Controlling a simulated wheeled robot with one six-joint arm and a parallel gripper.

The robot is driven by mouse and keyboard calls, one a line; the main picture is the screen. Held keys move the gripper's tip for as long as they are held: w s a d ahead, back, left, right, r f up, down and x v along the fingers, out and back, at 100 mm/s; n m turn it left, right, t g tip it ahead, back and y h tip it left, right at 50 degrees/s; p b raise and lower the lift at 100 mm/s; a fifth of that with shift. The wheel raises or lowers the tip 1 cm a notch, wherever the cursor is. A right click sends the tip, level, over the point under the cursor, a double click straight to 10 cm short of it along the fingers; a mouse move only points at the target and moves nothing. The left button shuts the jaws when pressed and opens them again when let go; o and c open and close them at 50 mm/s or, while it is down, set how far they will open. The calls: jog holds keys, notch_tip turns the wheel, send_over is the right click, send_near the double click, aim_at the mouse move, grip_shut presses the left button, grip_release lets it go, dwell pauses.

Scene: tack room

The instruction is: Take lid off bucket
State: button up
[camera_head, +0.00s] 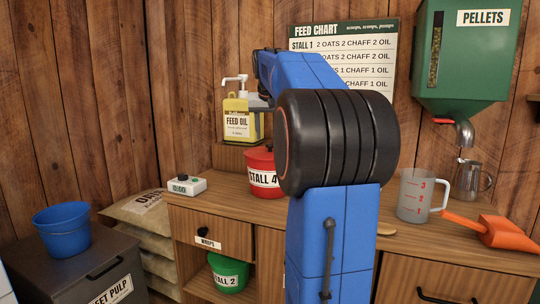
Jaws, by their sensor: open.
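A red bucket labelled STALL 4 (264,178) stands upright on the wooden bench, with a red top that looks like a lid. Its right side is hidden behind the large black joint of my arm. A blue bucket (63,230) stands on a dark bin at the left, and no lid shows on it. A green bucket labelled STALL 2 (228,272) sits on the shelf under the bench. My blue arm rises through the middle and reaches back above the bench. My gripper's fingers are not visible; the arm hides that area.
A yellow feed oil jug (238,119) with a pump stands behind the red bucket. A measuring jug (420,195), a metal cup (472,178) and an orange scoop (495,231) are at the right, under a green pellet dispenser (458,60).

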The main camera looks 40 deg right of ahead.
aim_at(270, 144)
jog(key=x, duration=0.4)
jog(key=shift+w+d+f, duration=0.15)
jog(key=shift+d+f, duration=0.05)
jog(key=shift+d, duration=0.25)
grip_shut()
